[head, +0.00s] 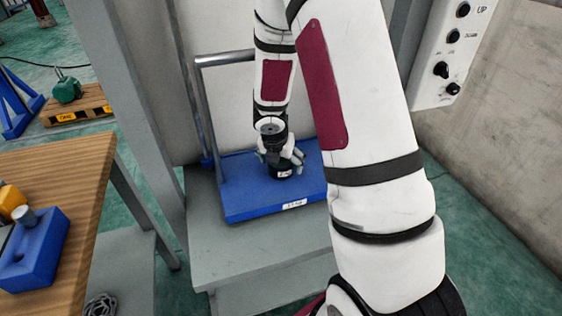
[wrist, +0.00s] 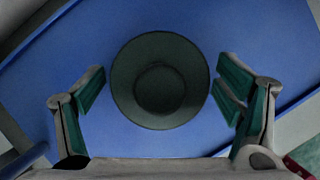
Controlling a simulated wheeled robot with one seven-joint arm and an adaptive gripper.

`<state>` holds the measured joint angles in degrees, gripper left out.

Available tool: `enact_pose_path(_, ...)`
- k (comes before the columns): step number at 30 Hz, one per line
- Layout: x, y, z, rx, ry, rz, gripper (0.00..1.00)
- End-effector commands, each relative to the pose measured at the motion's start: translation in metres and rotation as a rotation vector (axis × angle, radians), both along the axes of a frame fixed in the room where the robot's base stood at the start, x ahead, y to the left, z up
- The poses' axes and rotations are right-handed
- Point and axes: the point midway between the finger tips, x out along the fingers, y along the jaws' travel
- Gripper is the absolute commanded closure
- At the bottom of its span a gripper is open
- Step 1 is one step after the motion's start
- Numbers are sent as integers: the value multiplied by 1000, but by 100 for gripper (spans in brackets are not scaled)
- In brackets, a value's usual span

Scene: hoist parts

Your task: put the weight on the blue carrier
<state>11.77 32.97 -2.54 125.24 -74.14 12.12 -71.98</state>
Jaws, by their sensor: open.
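The weight is a dark round piece (wrist: 160,80) resting on the flat blue carrier (wrist: 90,40) in the wrist view. In the head view the weight (head: 283,173) shows as a small black cylinder with a white label, partly hidden by my gripper. The blue carrier (head: 245,203) is a platform with a grey tube handle, standing on a grey step. My gripper (wrist: 160,88) is open, its green-padded fingers on either side of the weight with gaps showing. In the head view my gripper (head: 282,160) is right above and around the weight.
A wooden table (head: 80,190) at left holds a blue block (head: 35,250) and a yellow piece (head: 12,200). A control box (head: 452,50) with knobs is at upper right. The grey step (head: 255,250) has free room in front of the carrier.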

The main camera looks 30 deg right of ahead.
Motion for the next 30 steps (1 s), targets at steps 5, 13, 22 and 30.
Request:
enact_pose_path(5,-4,3,16,0,-2,-1,15)
enact_pose_path(13,-18,19,68,0,-3,-2,15)
enact_pose_path(22,-28,32,107,0,-1,-2,15)
enact_pose_path(30,-40,35,145,6,-60,-152,15)
